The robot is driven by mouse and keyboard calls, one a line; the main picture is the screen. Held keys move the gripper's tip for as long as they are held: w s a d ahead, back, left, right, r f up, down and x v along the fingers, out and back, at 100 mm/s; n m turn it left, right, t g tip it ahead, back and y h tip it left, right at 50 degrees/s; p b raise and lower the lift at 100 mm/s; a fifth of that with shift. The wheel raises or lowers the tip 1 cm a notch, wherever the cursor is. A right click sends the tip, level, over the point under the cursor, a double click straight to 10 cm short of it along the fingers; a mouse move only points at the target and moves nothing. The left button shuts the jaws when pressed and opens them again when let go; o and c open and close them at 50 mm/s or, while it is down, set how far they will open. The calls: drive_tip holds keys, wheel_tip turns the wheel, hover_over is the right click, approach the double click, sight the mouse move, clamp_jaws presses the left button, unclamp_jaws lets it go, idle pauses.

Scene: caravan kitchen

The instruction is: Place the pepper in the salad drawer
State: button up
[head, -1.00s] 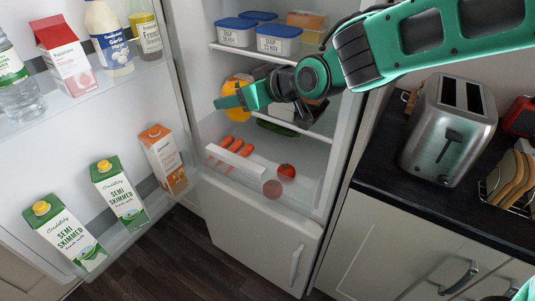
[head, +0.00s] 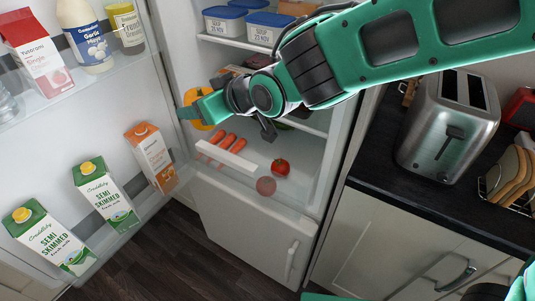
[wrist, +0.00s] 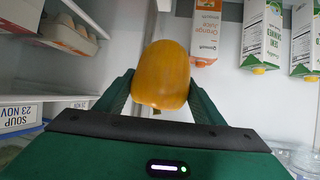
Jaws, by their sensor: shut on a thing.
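A yellow-orange pepper (head: 198,94) is held between the fingers of my gripper (head: 190,108), near the fridge opening's left side. The wrist view shows the pepper (wrist: 162,72) squeezed between both green fingertips (wrist: 160,92), its stem end towards the camera. In the head view, part of the pepper is hidden behind the green finger. The clear salad drawer with a white front strip (head: 228,156) is at the bottom of the fridge, below and to the right of the pepper. Carrots (head: 232,143) and tomatoes (head: 281,167) show in it. The pepper is above the drawer's level and apart from it.
The open fridge door at left holds milk cartons (head: 105,195) and an orange juice carton (head: 151,158) close to my gripper. Soup tubs (head: 268,27) stand on a shelf above. The wrist view shows an egg box (wrist: 68,35). A toaster (head: 449,126) stands on the right counter.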

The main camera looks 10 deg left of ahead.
drive_tip(key=s, duration=0.1)
drive_tip(key=s+a, duration=0.1)
drive_tip(key=shift+s+a+f, duration=0.25)
drive_tip(key=shift+s+a, duration=0.1)
drive_tip(key=shift+s, duration=0.05)
drive_tip(key=shift+f, duration=0.15)
drive_tip(key=w+d+f, duration=0.5)
drive_tip(key=w+f, duration=0.5)
drive_tip(key=shift+d+f, duration=0.15)
drive_tip(key=shift+f, duration=0.25)
drive_tip(key=shift+s+f, duration=0.1)
drive_tip(key=shift+f, duration=0.5)
drive_tip(key=o, duration=1.1)
drive_tip(key=shift+r, duration=0.15)
